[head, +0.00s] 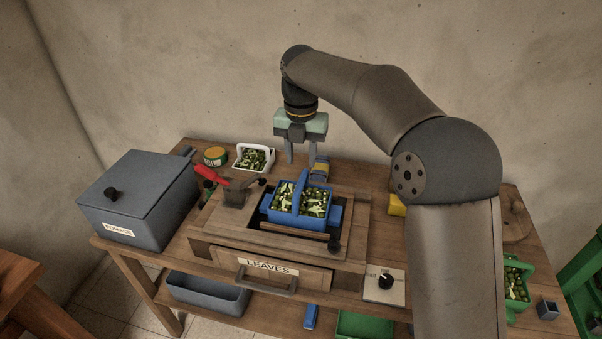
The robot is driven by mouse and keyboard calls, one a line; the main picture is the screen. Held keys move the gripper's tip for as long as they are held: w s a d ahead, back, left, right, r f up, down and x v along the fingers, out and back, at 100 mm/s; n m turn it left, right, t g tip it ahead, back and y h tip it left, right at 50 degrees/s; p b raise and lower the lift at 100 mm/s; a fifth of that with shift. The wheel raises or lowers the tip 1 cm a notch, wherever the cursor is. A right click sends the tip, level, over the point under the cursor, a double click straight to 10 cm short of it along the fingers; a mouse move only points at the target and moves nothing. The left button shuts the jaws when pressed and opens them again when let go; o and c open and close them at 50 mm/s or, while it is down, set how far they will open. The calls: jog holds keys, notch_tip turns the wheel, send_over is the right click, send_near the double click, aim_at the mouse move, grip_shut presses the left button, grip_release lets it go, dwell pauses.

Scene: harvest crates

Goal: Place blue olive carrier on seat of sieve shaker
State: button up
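The blue olive carrier (299,222) is filled with green olives and leaves, and its blue handle stands up. It sits upright, by its look, on the middle of the sieve shaker (352,238), a wooden unit with a drawer marked LEAVES. Blue parts of the shaker's seat show at both sides of the carrier; the contact underneath is hidden. My gripper (301,158) points down above and behind the carrier, apart from its handle. Its two fingers are spread with nothing seen between them.
A grey lidded POMACE bin (135,205) stands at left. A white carrier (244,165) of olives, a green tin (215,155) and a red-handled tool (206,173) are at back left. A yellow-and-blue object (320,170) stands behind the shaker. A knob panel (384,286) is at front right.

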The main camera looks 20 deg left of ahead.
notch_tip(320, 180, up, 3)
jog(key=shift+r, duration=0.1)
jog(key=s+d+f+m, duration=0.1)
jog(key=s+d+m, duration=0.4)
jog(key=d+m, duration=0.5)
jog(key=s+d+f+m, duration=0.1)
jog(key=s+d+m, duration=0.5)
jog(key=d+m, duration=0.4)
jog(key=s+d+f+m, duration=0.4)
jog(key=s+d+m, duration=0.2)
jog(key=s+m, duration=0.2)
jog(key=s+d+f+m, duration=0.4)
jog(key=s+d+m, duration=0.3)
jog(key=s+m, duration=0.1)
jog(key=shift+s+f+m+t, duration=0.3)
jog(key=shift+s+f, duration=0.05)
jog(key=shift+s, duration=0.15)
